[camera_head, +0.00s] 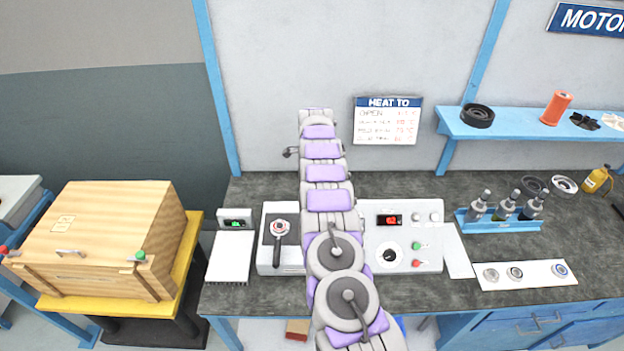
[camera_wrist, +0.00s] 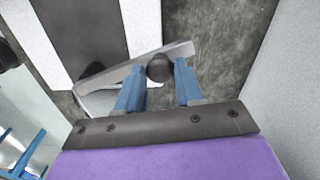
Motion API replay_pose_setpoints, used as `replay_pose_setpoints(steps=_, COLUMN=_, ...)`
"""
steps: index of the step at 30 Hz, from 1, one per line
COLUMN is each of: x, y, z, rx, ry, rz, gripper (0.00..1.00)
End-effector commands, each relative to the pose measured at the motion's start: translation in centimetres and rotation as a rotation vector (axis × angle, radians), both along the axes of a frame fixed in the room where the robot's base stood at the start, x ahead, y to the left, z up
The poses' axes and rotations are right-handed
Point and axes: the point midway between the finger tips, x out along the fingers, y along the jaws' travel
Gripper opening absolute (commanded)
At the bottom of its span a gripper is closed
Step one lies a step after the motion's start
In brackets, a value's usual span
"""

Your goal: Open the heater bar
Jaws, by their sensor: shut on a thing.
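In the wrist view, a grey metal bar (camera_wrist: 112,75), which looks like the heater bar, runs slantwise across the picture with a round black knob (camera_wrist: 157,66) on it. My gripper (camera_wrist: 160,76) has its two blue fingers on either side of the knob and is shut on it. A dark plate with white edges (camera_wrist: 85,35) lies beyond the bar. In the head view, my arm reaches over the bench and hides the gripper, the knob and the bar. I cannot tell the bar's angle from there.
The dark bench (camera_head: 465,190) holds a control box (camera_head: 425,240), a white unit with a black-handled gauge (camera_head: 280,230), a small display unit (camera_head: 236,220) and a blue bottle rack (camera_head: 500,227). A wooden box (camera_head: 100,240) stands left. A shelf (camera_head: 520,122) hangs at the right.

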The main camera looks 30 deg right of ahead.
Motion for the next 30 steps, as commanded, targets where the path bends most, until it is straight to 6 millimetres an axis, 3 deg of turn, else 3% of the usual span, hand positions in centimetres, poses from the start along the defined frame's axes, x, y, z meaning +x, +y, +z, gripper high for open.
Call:
replay_pose_setpoints(steps=6, x=0.1, y=0.1, z=0.0, rx=0.001, ry=-0.003, rz=0.001, gripper=0.0)
replay_pose_setpoints(steps=7, x=0.1, y=0.1, z=0.0, rx=0.001, ry=-0.003, rz=0.001, gripper=0.37)
replay_pose_setpoints(steps=15, x=0.0, y=0.0, z=0.1, rx=0.001, ry=-0.003, rz=0.001, gripper=0.62)
replay_pose_setpoints(steps=24, x=0.0, y=0.0, z=0.4, rx=0.0, ry=-0.003, rz=0.002, gripper=0.62)
replay_pose_setpoints(steps=30, x=0.0, y=0.0, z=3.2, rx=0.001, ry=-0.003, rz=0.002, gripper=0.62)
